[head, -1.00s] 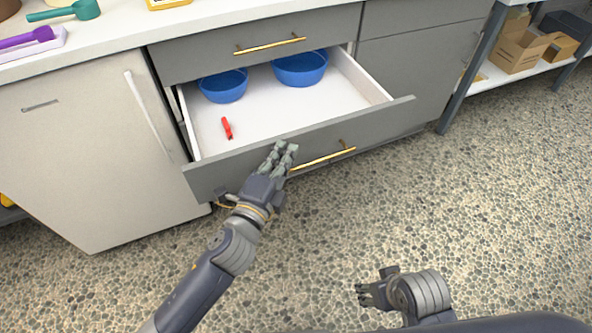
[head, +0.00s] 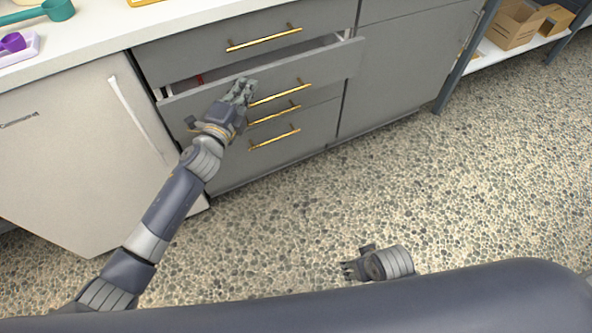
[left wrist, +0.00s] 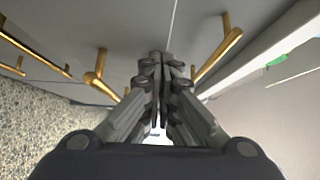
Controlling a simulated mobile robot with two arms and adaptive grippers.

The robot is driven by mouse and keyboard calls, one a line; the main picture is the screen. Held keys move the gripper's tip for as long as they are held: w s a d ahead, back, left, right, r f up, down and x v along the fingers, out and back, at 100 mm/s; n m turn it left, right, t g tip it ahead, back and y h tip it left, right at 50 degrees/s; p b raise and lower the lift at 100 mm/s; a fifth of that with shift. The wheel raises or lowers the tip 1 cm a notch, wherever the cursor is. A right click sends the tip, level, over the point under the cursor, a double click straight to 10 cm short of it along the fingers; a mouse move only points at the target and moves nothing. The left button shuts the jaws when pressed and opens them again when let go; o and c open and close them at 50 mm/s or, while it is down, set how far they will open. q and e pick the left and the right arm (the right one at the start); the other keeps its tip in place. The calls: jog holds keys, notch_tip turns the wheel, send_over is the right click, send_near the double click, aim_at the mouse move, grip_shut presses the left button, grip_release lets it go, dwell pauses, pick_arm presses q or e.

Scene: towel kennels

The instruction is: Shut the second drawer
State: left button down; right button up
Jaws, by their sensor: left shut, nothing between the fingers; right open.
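The second drawer (head: 310,72) is grey with a gold bar handle (head: 280,94). It stands open by a small gap, and a sliver of its white inside and a bit of a red item (head: 199,79) show behind its front. The blue bowls are hidden from view. My left gripper (head: 241,90) is shut and empty, with its fingertips at the drawer front just left of the handle. In the left wrist view the shut fingers (left wrist: 160,90) point at grey fronts with gold handles. My right gripper (head: 346,270) is open and empty, low over the floor.
The top drawer (head: 215,50) above is closed. More closed drawers with gold handles (head: 274,138) lie below. A white counter (head: 100,38) holds a green scoop (head: 57,9) and a purple scoop (head: 12,42). A shelf with cardboard boxes (head: 517,22) stands at the right. The speckled floor is clear.

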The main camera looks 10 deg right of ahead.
pick_arm(q)
jog(key=shift+w+a, duration=0.3)
jog(key=shift+w, duration=0.55)
pick_arm(e)
jog(key=shift+w+a, duration=0.15)
jog(key=shift+w, duration=0.3)
pick_arm(q)
jog(key=shift+s, duration=0.1)
pick_arm(e)
jog(key=shift+s, duration=0.1)
